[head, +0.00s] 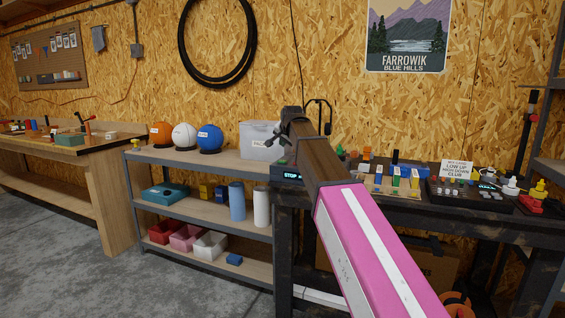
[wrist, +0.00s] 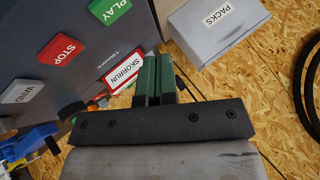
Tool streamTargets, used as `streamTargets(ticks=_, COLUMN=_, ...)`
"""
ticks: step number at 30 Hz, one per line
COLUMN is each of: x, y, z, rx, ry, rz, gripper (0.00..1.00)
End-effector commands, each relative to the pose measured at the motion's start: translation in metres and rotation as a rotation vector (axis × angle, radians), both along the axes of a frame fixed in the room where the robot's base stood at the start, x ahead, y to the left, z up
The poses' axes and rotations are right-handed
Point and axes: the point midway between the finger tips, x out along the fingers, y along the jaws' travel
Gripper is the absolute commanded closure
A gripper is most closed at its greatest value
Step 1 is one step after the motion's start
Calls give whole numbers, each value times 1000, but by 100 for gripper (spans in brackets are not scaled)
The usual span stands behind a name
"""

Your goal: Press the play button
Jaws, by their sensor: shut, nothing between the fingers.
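The green PLAY button (wrist: 108,10) is at the top of the wrist view, on a dark grey device (wrist: 85,72). A red STOP button (wrist: 62,50) and a white WIND button (wrist: 24,91) sit beside it in a row. My gripper (wrist: 158,62) is shut and empty, its green fingers together. In the wrist view the fingertips appear below and right of the PLAY button, apart from it; the depth between them is unclear. In the head view my arm covers most of the device, but a small STOP display (head: 291,175) shows beside it.
A SKORRUN label (wrist: 124,70) lies close left of the fingers. A grey PACKS bin (head: 262,140) stands on the shelf beside the device. A black control panel (head: 470,195) and several small coloured items crowd the bench to the right.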

Motion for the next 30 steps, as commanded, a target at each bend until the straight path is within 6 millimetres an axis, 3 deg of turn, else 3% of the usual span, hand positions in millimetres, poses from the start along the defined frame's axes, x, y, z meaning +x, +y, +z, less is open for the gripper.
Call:
streamTargets(ticks=6, x=-1, y=0, z=-26, rx=0, ry=1, rz=0, gripper=100)
streamTargets(ticks=12, x=0, y=0, z=-38, rx=0, ry=-1, rz=0, gripper=100)
streamTargets(ticks=30, x=0, y=0, z=-41, rx=0, ry=-1, rz=0, gripper=100)
